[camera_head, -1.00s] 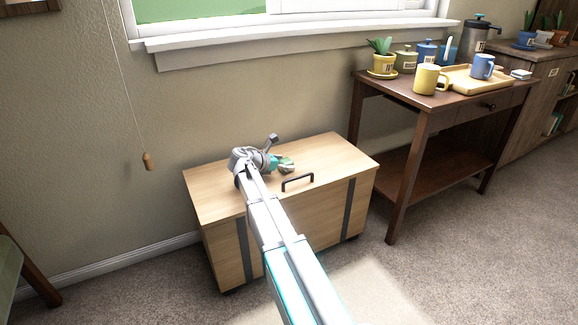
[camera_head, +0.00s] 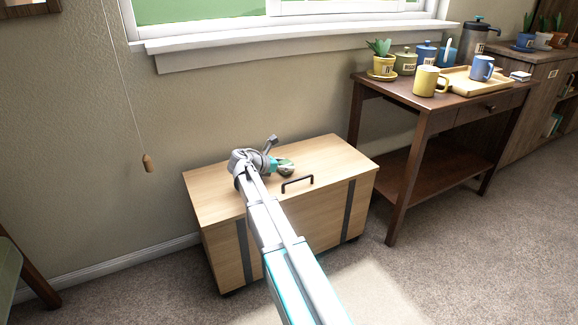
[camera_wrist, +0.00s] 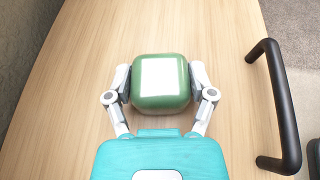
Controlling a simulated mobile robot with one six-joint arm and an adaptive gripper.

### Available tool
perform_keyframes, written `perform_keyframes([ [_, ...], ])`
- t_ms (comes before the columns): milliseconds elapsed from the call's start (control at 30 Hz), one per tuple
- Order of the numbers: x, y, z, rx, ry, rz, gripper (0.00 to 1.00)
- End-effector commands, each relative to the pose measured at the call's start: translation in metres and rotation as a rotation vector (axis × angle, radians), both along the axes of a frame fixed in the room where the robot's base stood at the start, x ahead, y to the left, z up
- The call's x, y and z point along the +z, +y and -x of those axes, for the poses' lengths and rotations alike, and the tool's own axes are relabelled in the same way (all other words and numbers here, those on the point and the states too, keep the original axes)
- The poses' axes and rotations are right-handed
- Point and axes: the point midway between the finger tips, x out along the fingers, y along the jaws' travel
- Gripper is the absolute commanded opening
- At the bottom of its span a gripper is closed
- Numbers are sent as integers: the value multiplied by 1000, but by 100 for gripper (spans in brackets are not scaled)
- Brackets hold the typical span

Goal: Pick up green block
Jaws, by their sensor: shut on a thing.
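The green block (camera_wrist: 160,104) has rounded edges and a white square on its upper face. It sits between the two fingers of my gripper (camera_wrist: 160,88) in the wrist view, with a finger against its left side and another against its right. My gripper is shut on it. In the head view my gripper (camera_head: 283,167) is at the top of the wooden chest, and the block shows only as a small, partly hidden green and pale patch. I cannot tell whether the block touches the lid or is just above it.
The wooden chest (camera_head: 330,155) has a black handle (camera_head: 297,184) at its front edge, to the right in the wrist view (camera_wrist: 275,105). A dark side table (camera_head: 400,92) with mugs, pots and a tray stands to the right. A pull cord (camera_head: 147,163) hangs at the left.

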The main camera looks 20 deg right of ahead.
Motion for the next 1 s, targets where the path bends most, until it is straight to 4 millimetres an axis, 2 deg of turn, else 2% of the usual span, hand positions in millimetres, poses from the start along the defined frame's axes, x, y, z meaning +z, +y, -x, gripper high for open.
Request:
perform_keyframes([
  [367,12,0,0,0,0,0,10],
  [633,35,0,0,1,0,0,10],
  [1000,79,5,37,1,0,0,10],
])
